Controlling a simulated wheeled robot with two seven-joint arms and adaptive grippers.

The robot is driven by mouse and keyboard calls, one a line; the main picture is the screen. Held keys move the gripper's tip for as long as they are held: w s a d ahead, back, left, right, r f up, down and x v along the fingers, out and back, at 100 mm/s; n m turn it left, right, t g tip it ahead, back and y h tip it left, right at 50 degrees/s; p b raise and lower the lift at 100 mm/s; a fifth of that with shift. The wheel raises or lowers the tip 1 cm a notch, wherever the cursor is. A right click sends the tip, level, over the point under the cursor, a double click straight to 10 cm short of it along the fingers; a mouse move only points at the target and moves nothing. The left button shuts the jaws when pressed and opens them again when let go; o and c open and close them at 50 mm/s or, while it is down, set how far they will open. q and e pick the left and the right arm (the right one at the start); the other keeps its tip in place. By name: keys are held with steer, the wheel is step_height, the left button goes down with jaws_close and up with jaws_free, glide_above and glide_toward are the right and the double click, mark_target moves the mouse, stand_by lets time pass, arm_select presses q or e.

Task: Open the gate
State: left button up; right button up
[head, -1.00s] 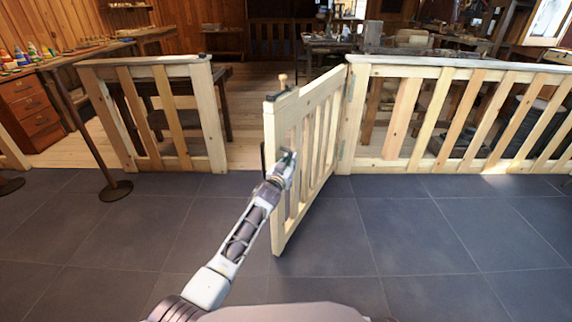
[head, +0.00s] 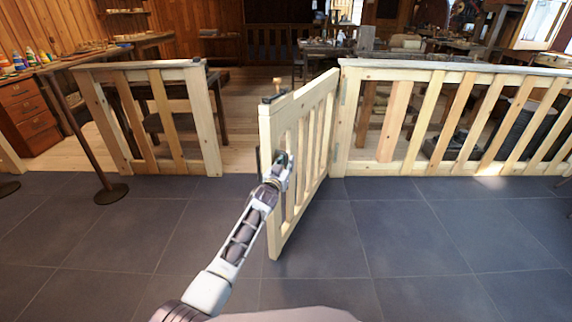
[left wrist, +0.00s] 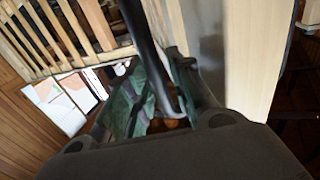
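The pale wooden gate (head: 307,140) stands swung toward me, hinged at the right fence section, with its free end nearest me. A latch with a wooden knob (head: 277,84) sits on its top near the free end. My left gripper (head: 283,160) is at the gate's free end, at mid height. In the left wrist view, a dark handle bar (left wrist: 143,40) runs between the green fingers of the left gripper (left wrist: 158,85), which look closed around it. The pale gate board (left wrist: 248,50) is beside them. The exact finger contact is partly hidden. My right gripper is out of view.
A fence section (head: 160,120) stands left of the opening, and another (head: 450,120) runs right from the hinge. A thin dark post on a round base (head: 111,193) stands at the left. The tiled floor (head: 400,230) before the right fence is clear.

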arm_select(q)
steer(key=shift+o, duration=0.5)
steer(key=shift+s+a, duration=0.1)
steer(key=shift+s, duration=0.05)
steer(key=v, duration=1.1)
steer(key=shift+s+a, duration=0.15)
steer(key=shift+s, duration=0.2)
stand_by(0.4)
